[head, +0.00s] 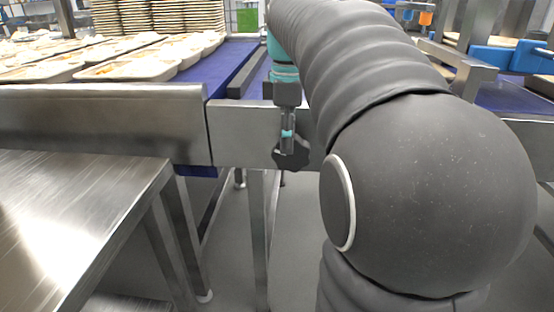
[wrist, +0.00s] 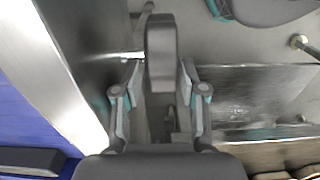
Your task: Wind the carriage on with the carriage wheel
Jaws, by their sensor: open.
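The carriage wheel (head: 290,158) is a dark, lobed hand wheel on the front of the steel conveyor rail in the head view. In the wrist view the wheel (wrist: 160,50) shows edge-on as a dark grey rounded block, with a short light shaft to its left. My gripper (head: 288,142) points down at the wheel from above. In the wrist view my gripper (wrist: 160,72) is open, one finger on each side of the wheel's rim, with what look like narrow gaps. My fingers hide part of the wheel in the head view.
The steel rail (head: 245,133) runs close behind the wheel, beside a blue belt (head: 232,60). Filled trays (head: 130,67) sit on the belt at left. A steel table (head: 70,205) stands at front left. Blue fittings (head: 500,55) are at right. Floor is clear below the wheel.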

